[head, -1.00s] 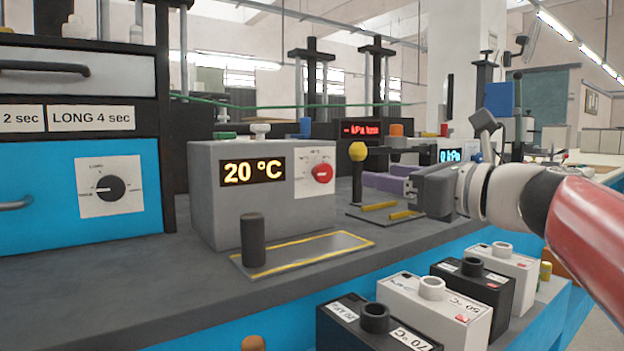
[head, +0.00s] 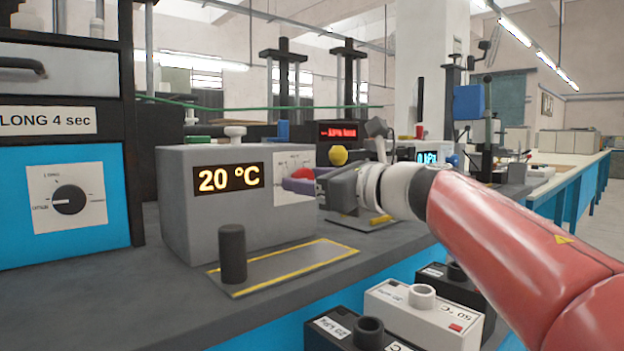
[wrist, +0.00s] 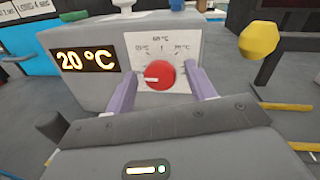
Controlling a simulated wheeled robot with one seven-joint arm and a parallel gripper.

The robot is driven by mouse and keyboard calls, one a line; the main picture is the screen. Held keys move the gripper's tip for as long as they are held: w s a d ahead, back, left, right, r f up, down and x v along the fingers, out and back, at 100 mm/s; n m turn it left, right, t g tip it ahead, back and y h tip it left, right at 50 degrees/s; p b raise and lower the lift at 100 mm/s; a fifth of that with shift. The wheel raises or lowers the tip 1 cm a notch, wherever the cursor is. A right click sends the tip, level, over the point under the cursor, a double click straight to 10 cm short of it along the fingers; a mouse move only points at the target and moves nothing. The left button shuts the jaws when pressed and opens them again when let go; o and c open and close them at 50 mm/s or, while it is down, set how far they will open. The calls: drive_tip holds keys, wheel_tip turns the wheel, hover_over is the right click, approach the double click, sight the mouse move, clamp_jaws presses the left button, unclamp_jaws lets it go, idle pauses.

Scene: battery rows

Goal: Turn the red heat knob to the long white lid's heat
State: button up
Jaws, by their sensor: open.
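The red heat knob (wrist: 159,75) is on a white dial plate on the front of the grey heater box (head: 180,215). Its white mark points left, and the box's display (head: 214,179) reads 20 °C. My gripper (wrist: 163,85) is open, its two purple fingers on either side of the knob, with a gap visible on the left. White-lidded (head: 422,291) and black-lidded (head: 369,327) batteries with heat labels stand low at the front; the white one's label appears to show 50 °C.
A black post (head: 232,253) stands on the yellow-edged plate before the heater. A yellow knob (head: 338,156) on a black stand is close right of my gripper. A blue cabinet with a black dial (head: 69,200) is at left.

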drive_tip(key=c, duration=1)
drive_tip(key=shift+o, duration=0.2)
drive_tip(key=shift+m, duration=0.3)
drive_tip(key=shift+f+m+t+y+p, duration=0.15)
drive_tip(key=shift+m+t+p, duration=0.15)
drive_tip(key=shift+m, duration=1.8)
drive_tip(key=shift+r+m+t+y+p, duration=0.15)
drive_tip(key=shift+m+t+p, duration=0.15)
drive_tip(key=shift+m, duration=1.8)
drive_tip(key=shift+f, duration=0.1)
drive_tip(key=o, duration=1)
drive_tip(key=shift+c, duration=0.2)
